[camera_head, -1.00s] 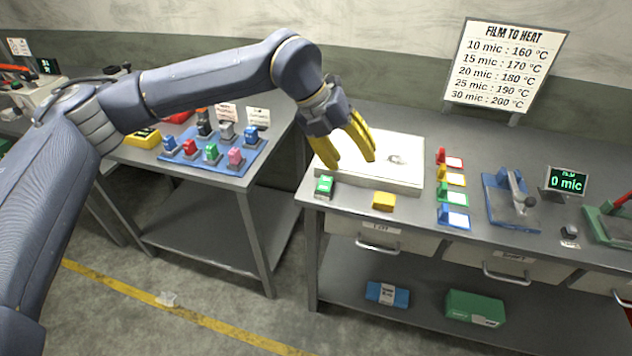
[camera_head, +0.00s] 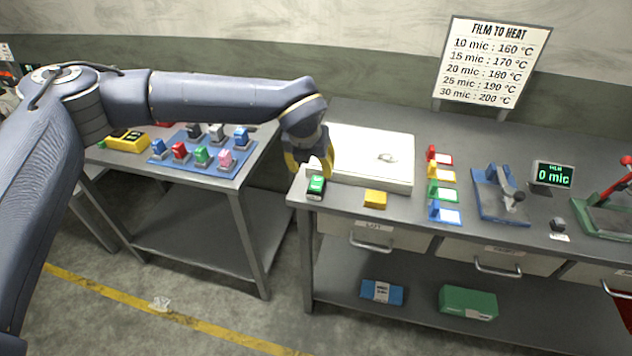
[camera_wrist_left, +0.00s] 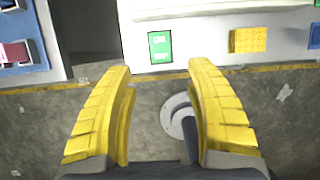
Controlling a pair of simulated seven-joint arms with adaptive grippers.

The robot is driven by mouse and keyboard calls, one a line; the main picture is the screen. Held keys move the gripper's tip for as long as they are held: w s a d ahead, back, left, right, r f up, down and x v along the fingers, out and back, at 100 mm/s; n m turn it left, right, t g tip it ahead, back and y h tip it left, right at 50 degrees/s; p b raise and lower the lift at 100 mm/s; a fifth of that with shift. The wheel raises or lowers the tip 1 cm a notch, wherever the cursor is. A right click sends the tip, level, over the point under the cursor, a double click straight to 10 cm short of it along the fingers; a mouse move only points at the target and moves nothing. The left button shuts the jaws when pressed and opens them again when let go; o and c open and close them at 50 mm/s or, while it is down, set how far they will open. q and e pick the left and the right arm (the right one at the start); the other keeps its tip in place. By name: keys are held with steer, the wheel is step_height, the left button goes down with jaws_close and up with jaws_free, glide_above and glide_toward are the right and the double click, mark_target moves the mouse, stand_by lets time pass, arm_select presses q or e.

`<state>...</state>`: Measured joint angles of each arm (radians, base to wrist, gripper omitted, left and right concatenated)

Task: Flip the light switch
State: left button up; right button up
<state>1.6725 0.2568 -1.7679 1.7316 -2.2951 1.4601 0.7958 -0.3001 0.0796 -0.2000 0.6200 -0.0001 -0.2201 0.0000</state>
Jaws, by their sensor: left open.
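The light switch appears to be the small box with a green face (camera_head: 316,186) at the front left corner of the right-hand table. In the left wrist view its green face (camera_wrist_left: 160,46) shows pale lettering, too small to read surely. My left gripper (camera_head: 308,172) is just behind and above it in the head view, with yellow fingers pointing down. In the left wrist view the left gripper (camera_wrist_left: 163,75) is open and empty, and the green face lies beyond the gap between its fingertips. I cannot tell whether a finger touches the box. My right gripper is not seen.
A white flat box (camera_head: 372,158) stands behind the green switch, and a yellow block (camera_head: 375,199) lies to its right. A blue mat (camera_head: 193,168) with several coloured pieces is on the left table. A gap separates the two tables.

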mark_target(316, 183)
arm_select(q)
steer(key=x, duration=1)
steer(key=shift+s, duration=0.1)
jaws_close()
